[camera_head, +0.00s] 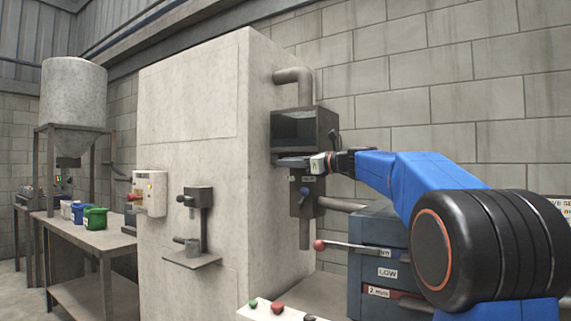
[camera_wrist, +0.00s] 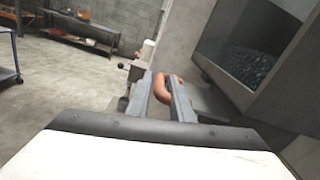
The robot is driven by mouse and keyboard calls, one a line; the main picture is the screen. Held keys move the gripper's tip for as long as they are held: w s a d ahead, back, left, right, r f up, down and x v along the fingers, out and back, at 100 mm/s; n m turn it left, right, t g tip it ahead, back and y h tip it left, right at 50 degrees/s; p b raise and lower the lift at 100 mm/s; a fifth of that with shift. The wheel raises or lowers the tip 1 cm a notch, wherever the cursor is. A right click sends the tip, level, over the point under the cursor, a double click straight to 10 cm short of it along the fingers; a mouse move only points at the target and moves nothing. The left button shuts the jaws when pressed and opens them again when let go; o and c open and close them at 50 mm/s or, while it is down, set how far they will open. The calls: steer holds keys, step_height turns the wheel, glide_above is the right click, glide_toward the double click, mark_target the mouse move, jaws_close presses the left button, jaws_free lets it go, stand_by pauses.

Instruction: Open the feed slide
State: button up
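The feed unit is a dark box with a window (camera_head: 297,130) on the side of the pale concrete block. A flat grey slide plate (camera_head: 292,161) shows just below the box. My gripper (camera_head: 325,163) is at the right end of this plate. In the wrist view, a curved orange-red handle (camera_wrist: 164,92) lies between my two gripper fingers (camera_wrist: 163,95) and fills most of their gap. The fingers look closed on it, with part of the handle curving past the right fingertip. The handle's far attachment is hidden.
The feed unit's window (camera_wrist: 245,45) with dark granules is close on the right in the wrist view. A blue-grey cabinet (camera_head: 385,232) with a red-knobbed lever (camera_head: 320,244) stands below my arm. Open floor (camera_wrist: 60,95) lies to the left.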

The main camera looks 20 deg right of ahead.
steer(key=shift+w+a, duration=0.3)
steer(key=shift+w, duration=0.05)
jaws_close()
steer(key=s+a, duration=0.2)
steer(key=a, duration=0.1)
steer(key=shift+s+a, duration=0.25)
steer(key=shift+s, duration=0.05)
